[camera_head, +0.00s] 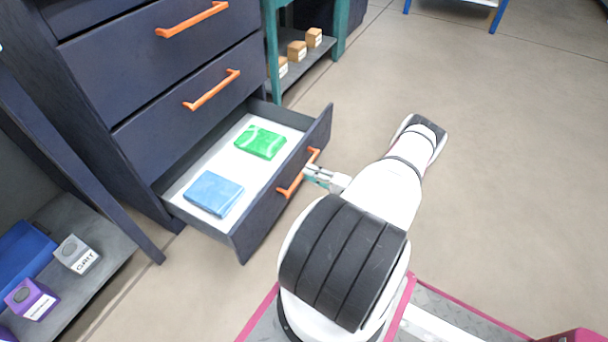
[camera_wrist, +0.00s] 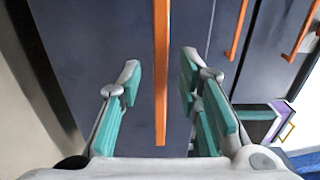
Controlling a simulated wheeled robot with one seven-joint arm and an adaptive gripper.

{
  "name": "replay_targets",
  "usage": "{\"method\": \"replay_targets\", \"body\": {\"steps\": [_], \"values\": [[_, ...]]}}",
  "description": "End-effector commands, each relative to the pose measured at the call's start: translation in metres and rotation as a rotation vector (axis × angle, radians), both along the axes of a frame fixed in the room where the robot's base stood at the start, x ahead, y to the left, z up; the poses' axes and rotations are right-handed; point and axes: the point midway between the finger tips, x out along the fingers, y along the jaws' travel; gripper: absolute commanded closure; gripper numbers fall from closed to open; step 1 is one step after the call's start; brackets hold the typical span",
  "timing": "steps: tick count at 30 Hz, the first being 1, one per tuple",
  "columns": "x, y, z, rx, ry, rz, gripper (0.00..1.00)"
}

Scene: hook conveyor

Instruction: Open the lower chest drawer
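The dark chest's lower drawer (camera_head: 285,207) is pulled out, with its white inside showing. A green folded packet (camera_head: 262,142) and a blue folded packet (camera_head: 213,194) lie in it. My gripper (camera_head: 313,172) is at the orange handle (camera_head: 298,174) on the drawer's front. In the wrist view my gripper (camera_wrist: 159,78) is open, with one teal-padded finger on each side of the orange handle (camera_wrist: 161,90). A gap shows between the handle and each finger.
Two closed drawers with orange handles (camera_head: 212,90) are above. A shelf (camera_head: 72,232) with a purple box (camera_head: 31,300) and a grey box (camera_head: 76,254) stands at lower left. A teal rack (camera_head: 272,50) with small boxes stands behind. The floor (camera_head: 500,170) on the right is clear.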

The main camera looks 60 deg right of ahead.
Motion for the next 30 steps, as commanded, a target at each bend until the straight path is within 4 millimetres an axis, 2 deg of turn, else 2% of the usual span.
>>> {"method": "replay_targets", "body": {"steps": [6,18,22,30], "values": [[0.026,0.002,0.000,0.000,-0.001,0.001,0.68],[0.032,0.002,0.000,0.000,0.000,-0.001,0.68],[0.031,0.002,0.000,0.000,0.000,0.000,0.98],[0.031,0.004,0.000,0.001,0.001,0.000,1.00]]}}
